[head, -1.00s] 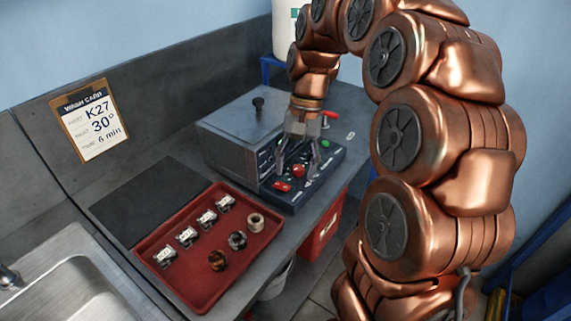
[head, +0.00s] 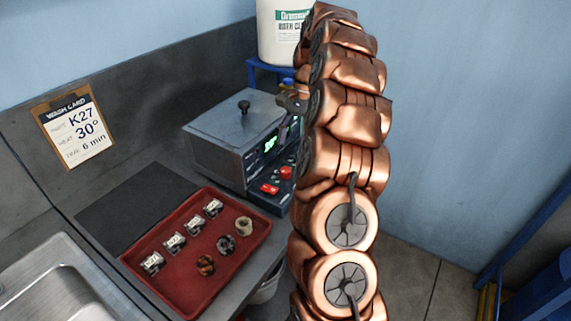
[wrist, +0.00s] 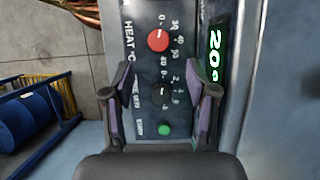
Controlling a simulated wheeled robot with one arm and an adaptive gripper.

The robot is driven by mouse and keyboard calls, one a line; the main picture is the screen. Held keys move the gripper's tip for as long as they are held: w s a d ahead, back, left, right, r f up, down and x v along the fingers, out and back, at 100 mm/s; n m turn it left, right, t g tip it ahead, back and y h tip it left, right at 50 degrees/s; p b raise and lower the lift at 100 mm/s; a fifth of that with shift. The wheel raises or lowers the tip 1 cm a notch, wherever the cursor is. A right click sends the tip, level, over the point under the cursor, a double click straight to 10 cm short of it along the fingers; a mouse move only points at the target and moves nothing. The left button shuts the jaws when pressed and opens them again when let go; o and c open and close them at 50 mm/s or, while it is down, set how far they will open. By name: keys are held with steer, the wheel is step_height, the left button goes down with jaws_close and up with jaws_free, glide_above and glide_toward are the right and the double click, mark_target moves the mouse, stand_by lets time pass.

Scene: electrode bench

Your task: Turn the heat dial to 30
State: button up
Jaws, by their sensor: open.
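The red heat dial (wrist: 158,40) is on the dark control panel in the wrist view, beside the printing "HEAT °C" and a ring of numbers. It also shows in the head view (head: 286,172). The green display (wrist: 215,55) reads about 20. My gripper (wrist: 165,82) is open and empty, its two fingers apart. In the wrist view the fingers flank the smaller black time dial (wrist: 162,92), with the red dial beyond the tips. I see no contact with the heat dial. In the head view my arm hides much of the gripper and panel.
The wash card (head: 74,128) reads K27, 30° and 6 min. A green button (wrist: 164,130) is on the panel. A red switch (head: 269,188) is near the dial. A red tray (head: 180,291) with several small parts lies beside the grey bath unit (head: 215,158).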

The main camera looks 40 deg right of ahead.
mark_target(285, 169)
steer(key=shift+a+p+x, duration=0.25)
steer(key=shift+p+x, duration=0.1)
steer(key=shift+x, duration=0.9)
steer(key=shift+p+x, duration=0.7)
steer(key=shift+x, duration=1.8)
steer(key=shift+c, duration=0.3)
